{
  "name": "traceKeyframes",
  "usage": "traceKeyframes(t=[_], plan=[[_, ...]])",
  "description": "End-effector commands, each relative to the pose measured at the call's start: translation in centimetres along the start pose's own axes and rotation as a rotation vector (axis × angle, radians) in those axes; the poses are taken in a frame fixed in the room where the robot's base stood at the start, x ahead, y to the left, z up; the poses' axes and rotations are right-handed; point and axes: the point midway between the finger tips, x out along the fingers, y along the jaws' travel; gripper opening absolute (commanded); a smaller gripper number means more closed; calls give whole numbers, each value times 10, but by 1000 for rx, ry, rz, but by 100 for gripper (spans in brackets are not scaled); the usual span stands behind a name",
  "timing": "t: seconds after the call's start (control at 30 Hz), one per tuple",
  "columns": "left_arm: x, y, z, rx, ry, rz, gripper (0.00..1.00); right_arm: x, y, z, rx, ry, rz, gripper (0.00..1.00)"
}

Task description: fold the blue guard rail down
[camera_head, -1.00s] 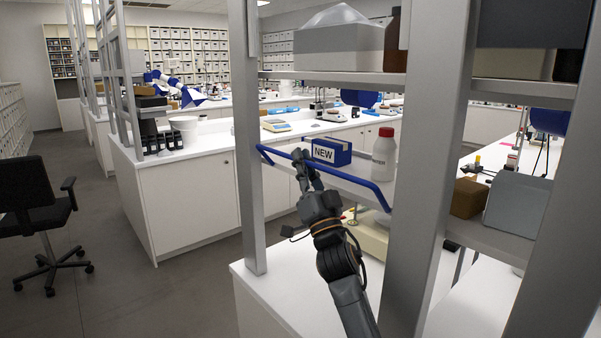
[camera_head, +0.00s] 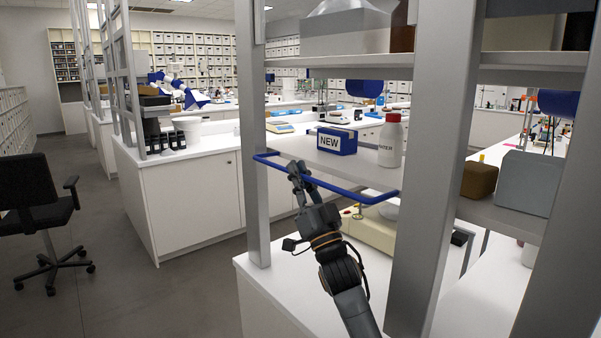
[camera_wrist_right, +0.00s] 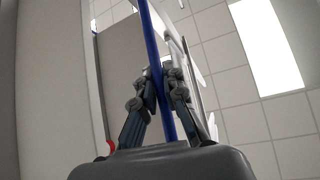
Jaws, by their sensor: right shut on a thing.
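The blue guard rail (camera_head: 342,190) runs along the front of the middle shelf (camera_head: 372,173), between two grey posts. In the right wrist view the blue rail (camera_wrist_right: 152,50) passes between the two fingers of the gripper (camera_wrist_right: 167,78). My left gripper is not in view.
On the shelf behind the rail stand a blue box marked NEW (camera_head: 337,141) and a white bottle with a red cap (camera_head: 391,142). A grey post (camera_head: 432,170) stands right of my arm. A beige device (camera_head: 368,228) sits on the bench below.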

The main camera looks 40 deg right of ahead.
Motion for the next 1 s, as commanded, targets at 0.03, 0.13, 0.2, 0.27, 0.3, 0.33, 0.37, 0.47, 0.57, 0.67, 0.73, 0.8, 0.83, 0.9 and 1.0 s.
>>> traceKeyframes(t=[0.03,0.13,0.2,0.27,0.3,0.33,0.37,0.47,0.57,0.67,0.73,0.8,0.83,0.9,1.0], plan=[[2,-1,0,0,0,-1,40,-2,0,4,3,-5,1,0],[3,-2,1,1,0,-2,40,-4,1,5,3,-5,1,0],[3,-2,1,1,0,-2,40,-4,1,6,3,-5,1,0],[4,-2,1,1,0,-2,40,-4,1,6,3,-5,1,0],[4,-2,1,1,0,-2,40,-5,1,6,3,-5,1,0],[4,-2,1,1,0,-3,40,-5,1,6,3,-5,1,0],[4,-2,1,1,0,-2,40,-5,1,6,3,-5,1,0],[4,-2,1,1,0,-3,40,-5,1,6,3,-5,1,0],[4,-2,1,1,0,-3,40,-5,1,6,3,-5,1,0],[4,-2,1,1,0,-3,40,-5,1,6,3,-5,1,0],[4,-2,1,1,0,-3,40,-5,1,6,3,-5,2,16],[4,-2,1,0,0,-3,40,-5,1,6,2,-4,1,30],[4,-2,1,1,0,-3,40,-5,1,6,2,-4,1,34],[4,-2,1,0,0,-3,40,-4,1,6,2,-3,1,34],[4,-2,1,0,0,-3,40,-4,1,5,2,-2,1,34]])
